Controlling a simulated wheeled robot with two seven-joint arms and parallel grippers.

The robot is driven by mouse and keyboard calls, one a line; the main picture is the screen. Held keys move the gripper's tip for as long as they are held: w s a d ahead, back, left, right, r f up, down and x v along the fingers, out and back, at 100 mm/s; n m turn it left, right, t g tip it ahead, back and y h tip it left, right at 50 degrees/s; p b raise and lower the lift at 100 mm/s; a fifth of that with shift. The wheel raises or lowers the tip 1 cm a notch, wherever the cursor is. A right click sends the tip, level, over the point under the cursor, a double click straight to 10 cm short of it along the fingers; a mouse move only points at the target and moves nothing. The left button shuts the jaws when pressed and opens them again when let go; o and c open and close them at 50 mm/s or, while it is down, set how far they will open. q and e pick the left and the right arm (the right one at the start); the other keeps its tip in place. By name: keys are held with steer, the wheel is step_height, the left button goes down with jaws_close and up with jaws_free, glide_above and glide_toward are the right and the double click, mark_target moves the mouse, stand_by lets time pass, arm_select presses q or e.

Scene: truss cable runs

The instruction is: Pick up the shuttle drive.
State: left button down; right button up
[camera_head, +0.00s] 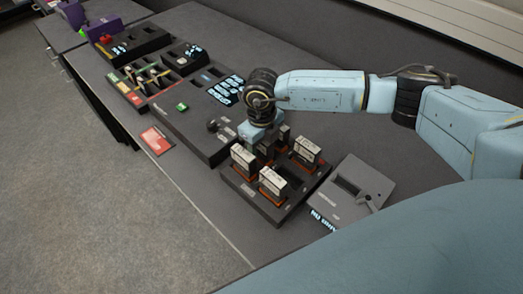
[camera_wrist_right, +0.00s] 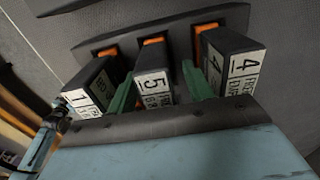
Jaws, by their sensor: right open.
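Several dark block-shaped drives with white labels stand upright in a dark rack (camera_head: 232,181). I cannot tell which is the shuttle drive; no label readable here names it. In the right wrist view the drives are numbered 1 (camera_wrist_right: 90,90), 5 (camera_wrist_right: 153,82) and 4 (camera_wrist_right: 232,66), with orange at their seats. My right gripper (camera_head: 263,142) is low over the back left of the rack. In the wrist view its green fingers (camera_wrist_right: 158,72) are open, one on either side of drive 5, with no clear grip on it. Its fingertips are hidden in the head view. My left gripper is out of view.
Drives at the front (camera_head: 273,184), left (camera_head: 243,158) and right (camera_head: 307,151) stand close by the gripper. A grey box with a slot (camera_head: 350,205) lies right of the rack. A dark panel (camera_head: 200,125) adjoins on the left. A red card (camera_head: 156,140) lies near the table edge.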

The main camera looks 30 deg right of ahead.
jaws_close()
steer(key=shift+w+r, duration=0.1)
steer(key=shift+r, duration=0.1)
